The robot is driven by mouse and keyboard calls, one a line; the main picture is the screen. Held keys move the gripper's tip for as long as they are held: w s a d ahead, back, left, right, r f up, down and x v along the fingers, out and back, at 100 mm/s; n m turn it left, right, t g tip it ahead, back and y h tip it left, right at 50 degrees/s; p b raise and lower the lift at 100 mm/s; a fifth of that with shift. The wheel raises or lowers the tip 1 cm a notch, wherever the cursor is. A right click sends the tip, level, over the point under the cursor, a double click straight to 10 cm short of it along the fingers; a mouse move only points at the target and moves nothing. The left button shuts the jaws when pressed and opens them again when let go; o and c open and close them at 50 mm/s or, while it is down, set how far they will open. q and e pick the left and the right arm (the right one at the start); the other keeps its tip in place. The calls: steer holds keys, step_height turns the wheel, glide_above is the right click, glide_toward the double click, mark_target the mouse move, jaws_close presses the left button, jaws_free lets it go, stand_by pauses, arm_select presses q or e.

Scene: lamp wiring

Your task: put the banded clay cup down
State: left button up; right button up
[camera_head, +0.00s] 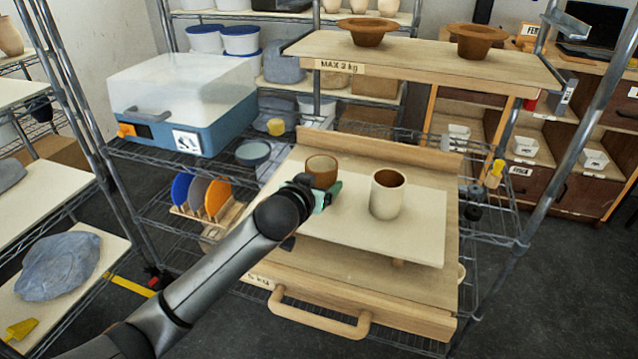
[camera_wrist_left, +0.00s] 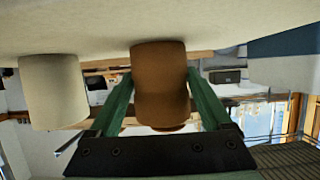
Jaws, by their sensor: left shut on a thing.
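The clay cup (camera_head: 321,172) in my left gripper is brown, with a paler rim and inside; I take it for the banded one, though no clear band shows. It is upright over the left part of the cream board (camera_head: 420,235). My left gripper (camera_head: 324,192) is shut on its sides, and in the upside-down left wrist view the green fingers flank the brown cup (camera_wrist_left: 160,85). Its base is at or very near the board; I cannot tell whether it touches. My right gripper is not in view.
A cream cup (camera_head: 387,196) with a brown inside stands on the board, just right of the held cup. A wooden back rail (camera_head: 380,145) runs behind. A raised shelf (camera_head: 420,62) carries two brown bowls. The board's right and front parts are clear.

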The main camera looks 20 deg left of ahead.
arm_select(q)
steer(key=shift+f, duration=0.1)
steer(key=o, duration=1.5)
steer(key=shift+c, duration=0.2)
steer(key=shift+r, duration=0.2)
steer(key=shift+s, duration=0.3)
steer(key=v, duration=1.1)
steer(key=shift+s, duration=0.15)
steer(key=shift+r, duration=0.15)
